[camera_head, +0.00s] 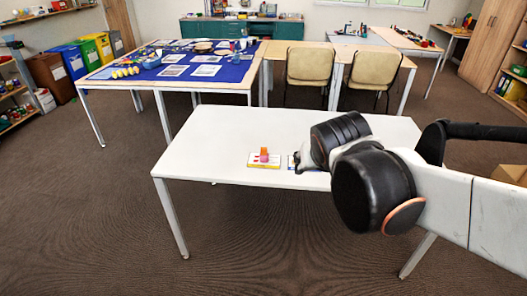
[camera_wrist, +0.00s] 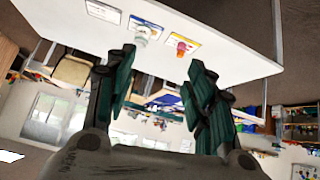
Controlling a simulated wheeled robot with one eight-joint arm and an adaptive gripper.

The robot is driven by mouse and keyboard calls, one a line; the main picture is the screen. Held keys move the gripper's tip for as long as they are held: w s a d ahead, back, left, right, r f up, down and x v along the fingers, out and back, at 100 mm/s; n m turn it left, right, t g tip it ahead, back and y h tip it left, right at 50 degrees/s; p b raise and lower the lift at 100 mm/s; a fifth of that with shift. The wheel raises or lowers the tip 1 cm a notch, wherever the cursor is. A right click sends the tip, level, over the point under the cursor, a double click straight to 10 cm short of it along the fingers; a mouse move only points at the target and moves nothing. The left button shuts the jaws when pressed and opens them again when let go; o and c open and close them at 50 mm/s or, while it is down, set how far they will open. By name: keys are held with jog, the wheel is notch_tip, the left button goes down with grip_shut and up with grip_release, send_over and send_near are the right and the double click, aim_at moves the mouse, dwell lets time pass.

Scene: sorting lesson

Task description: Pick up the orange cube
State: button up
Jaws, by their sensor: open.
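A small orange block (camera_head: 264,151), which looks like the orange cube, sits with a pink-red piece (camera_head: 264,158) on a yellow-edged card (camera_head: 252,163) on the white table. In the wrist view the red and orange pieces (camera_wrist: 181,47) show small on their card, beyond the fingers. My gripper (camera_wrist: 160,64) is open, with nothing between its dark green fingers. The cube's exact shape is too small to tell.
A second card (camera_wrist: 148,25) with a pale object (camera_wrist: 141,39) and a third card (camera_wrist: 103,12) lie alongside on the white table (camera_head: 210,150). The table's left part is clear. A blue-covered table (camera_head: 235,72) with many items and two chairs (camera_head: 310,65) stand behind.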

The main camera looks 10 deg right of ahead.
jog(key=w+f+m+t+h, duration=0.15)
jog(key=w+f, duration=0.25)
jog(key=w, duration=0.8)
jog(key=w+f+t+h, duration=0.15)
jog(key=w+f, duration=0.25)
jog(key=w, duration=0.9)
jog(key=t, duration=0.4)
send_near(263, 151)
jog(key=b+x, duration=0.3)
jog(key=shift+d+f+m, duration=0.25)
jog(key=shift+f, duration=0.05)
jog(key=shift+r+b+x, duration=0.2)
jog(key=shift+b+x, duration=0.45)
jog(key=shift+x, duration=0.8)
jog(key=shift+r+b+x, duration=0.15)
jog(key=shift+b+x, duration=0.5)
jog(key=shift+x, duration=0.8)
jog(key=shift+w+a, duration=0.1)
jog(key=c, duration=0.9)
